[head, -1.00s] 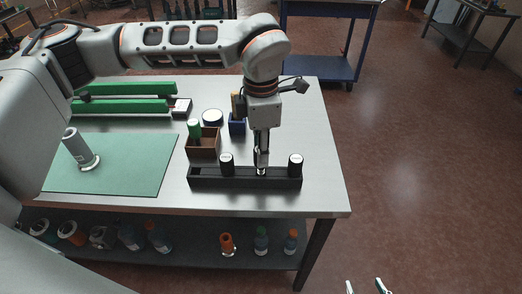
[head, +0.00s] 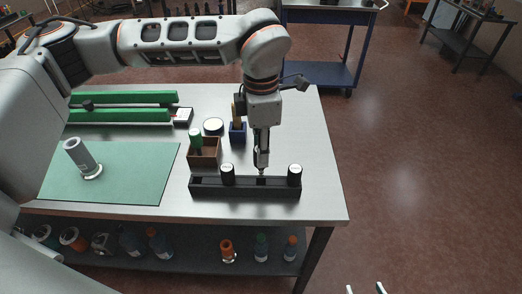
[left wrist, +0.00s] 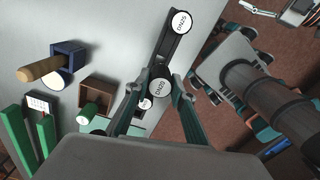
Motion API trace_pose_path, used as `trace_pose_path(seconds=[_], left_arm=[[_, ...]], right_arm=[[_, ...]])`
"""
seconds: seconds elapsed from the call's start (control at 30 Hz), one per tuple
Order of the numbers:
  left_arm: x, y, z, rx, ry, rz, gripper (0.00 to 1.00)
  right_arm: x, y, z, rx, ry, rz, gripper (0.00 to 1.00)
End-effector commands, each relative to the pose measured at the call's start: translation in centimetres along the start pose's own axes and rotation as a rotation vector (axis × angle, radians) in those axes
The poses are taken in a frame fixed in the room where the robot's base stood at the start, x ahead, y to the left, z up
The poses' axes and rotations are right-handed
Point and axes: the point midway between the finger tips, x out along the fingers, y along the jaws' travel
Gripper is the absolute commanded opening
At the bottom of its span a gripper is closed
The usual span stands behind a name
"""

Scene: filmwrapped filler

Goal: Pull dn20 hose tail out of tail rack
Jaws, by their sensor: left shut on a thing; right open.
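The tail rack (head: 205,188) is a long black block near the table's front edge. Two black round pieces with white tops stand in it, one at left (head: 228,175) and one at right (head: 295,176). My left gripper (head: 262,165) points down over the rack's middle. In the left wrist view its fingers are shut on the dn20 hose tail (left wrist: 160,88), black with a white labelled top. Whether the tail's lower end is still inside the rack is hidden. My right gripper (head: 366,289) is open and empty at the bottom edge, away from the table.
A brown box (head: 205,157) with a green-handled item and a blue holder (head: 238,133) stand close behind the rack. A grey flanged cylinder (head: 78,153) stands on the green mat (head: 125,180). Bottles (head: 261,247) fill parts of the lower shelf. The table right of the rack is clear.

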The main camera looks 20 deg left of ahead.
Motion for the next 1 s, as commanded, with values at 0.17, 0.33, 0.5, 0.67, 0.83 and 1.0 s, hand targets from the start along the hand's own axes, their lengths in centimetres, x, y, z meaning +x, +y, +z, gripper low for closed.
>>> trace_pose_path(seconds=[0.17,0.33,0.5,0.67,0.83,1.0], left_arm=[[-0.7,0.0,0.0,0.000,0.000,0.000,0.00],[-1.3,0.0,0.0,0.000,0.000,0.000,0.00],[-1.9,0.0,0.0,0.000,0.000,0.001,0.00],[-2.5,0.0,0.0,0.000,-0.001,0.001,0.00],[-3.1,0.0,0.0,0.000,-0.001,0.000,0.00],[-3.7,0.0,0.0,0.001,-0.001,0.000,0.00]], right_arm=[[-0.2,0.0,-0.2,0.000,-0.002,0.000,0.51],[-0.4,0.1,-0.5,0.000,-0.003,-0.001,0.51],[-0.5,0.1,-0.6,0.000,-0.003,-0.001,0.51],[-0.6,0.1,-0.8,0.000,-0.003,-0.001,0.51],[-0.7,0.1,-0.9,0.000,-0.003,-0.001,0.51],[-0.8,0.1,-1.1,0.000,-0.003,-0.001,0.51]])
